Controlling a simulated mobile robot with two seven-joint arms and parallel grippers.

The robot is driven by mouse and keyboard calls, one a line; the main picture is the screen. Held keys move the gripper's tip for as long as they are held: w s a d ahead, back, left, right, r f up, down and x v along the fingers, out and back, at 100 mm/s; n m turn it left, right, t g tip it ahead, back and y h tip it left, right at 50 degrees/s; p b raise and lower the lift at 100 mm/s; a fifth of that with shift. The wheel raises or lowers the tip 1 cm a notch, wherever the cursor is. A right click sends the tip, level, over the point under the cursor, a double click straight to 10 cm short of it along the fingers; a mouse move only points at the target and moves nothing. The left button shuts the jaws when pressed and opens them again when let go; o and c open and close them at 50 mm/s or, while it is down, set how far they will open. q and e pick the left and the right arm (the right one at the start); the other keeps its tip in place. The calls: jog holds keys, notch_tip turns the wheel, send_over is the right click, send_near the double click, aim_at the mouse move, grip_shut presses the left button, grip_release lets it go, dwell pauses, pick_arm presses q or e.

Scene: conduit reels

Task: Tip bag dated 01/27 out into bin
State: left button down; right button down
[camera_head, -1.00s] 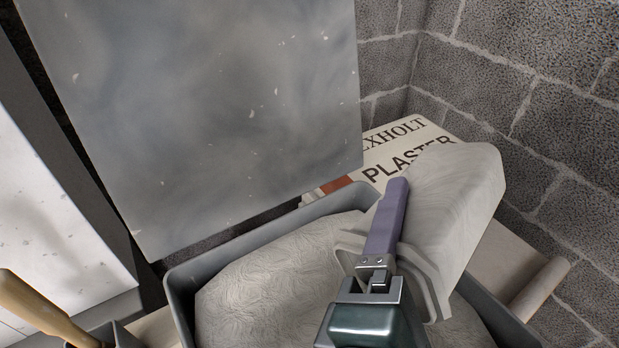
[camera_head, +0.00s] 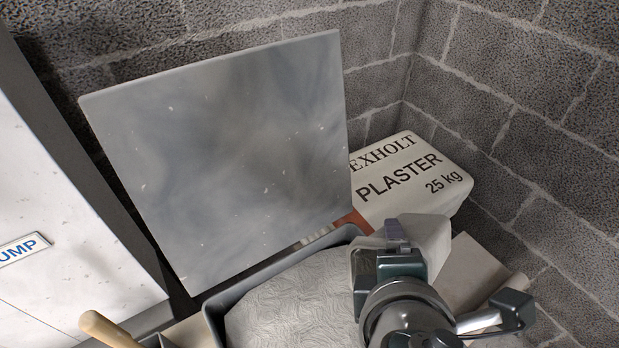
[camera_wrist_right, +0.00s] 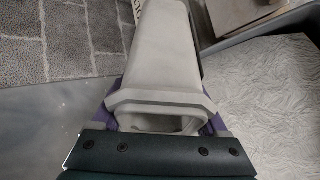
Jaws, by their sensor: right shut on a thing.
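A pale grey bag (camera_head: 430,240) is in my right gripper (camera_head: 395,230), over the right side of a dark grey bin (camera_head: 213,318). In the right wrist view the bag (camera_wrist_right: 168,60) lies between the purple fingers of the gripper (camera_wrist_right: 165,118), with a folded collar and a hollow at its near end. No date shows on it. The bin holds a pale, wrinkled mass (camera_head: 290,300), also at the right of the wrist view (camera_wrist_right: 270,90). My gripper hides part of the bag and the bin's right side. My left gripper is out of view.
A grey board (camera_head: 225,150) stands behind the bin. A bag marked Exholt Plaster 25 kg (camera_head: 410,180) lies behind at the right, by the block wall (camera_head: 560,120). A wooden handle (camera_head: 108,328) sticks up at front left, near a white panel (camera_head: 60,200).

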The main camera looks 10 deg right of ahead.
aim_at(413, 228)
jog(key=shift+w+d+r+m+g+y+p, duration=0.15)
jog(key=shift+r+g+y+p, duration=0.65)
jog(key=shift+p, duration=1.7)
jog(key=shift+d+r+m+g+y+p, duration=0.2)
jog(key=shift+r+g+y+p, duration=0.55)
jog(key=shift+p, duration=1.7)
jog(key=shift+w+d+r+y+p, duration=0.2)
jog(key=shift+r+y+p, duration=0.15)
jog(key=shift+p, duration=0.35)
jog(key=shift+w+d+f+m+g+y, duration=0.15)
jog(key=shift+d+f+m+g+y, duration=0.1)
jog(key=shift+g+y, duration=0.25)
jog(key=shift+w+d+f+g+y+b, duration=0.3)
jog(key=shift+f+y+b, duration=0.1)
jog(key=shift+f+y, duration=0.15)
jog(key=shift+d, duration=0.1)
jog(key=shift+w+d+r+m+g+y+b, duration=0.2)
jog(key=shift+w+d+m+g+y+b, duration=0.1)
jog(key=shift+g+y+b, duration=0.4)
jog(key=b, duration=0.1)
jog(key=f+y+b, duration=0.1)
jog(key=b, duration=0.1)
jog(key=shift+w+d+g, duration=0.15)
jog(key=shift+d+g, duration=0.1)
jog(key=shift+r+y+b, duration=0.2)
jog(key=shift+y+b, duration=0.15)
jog(key=shift+b, duration=0.25)
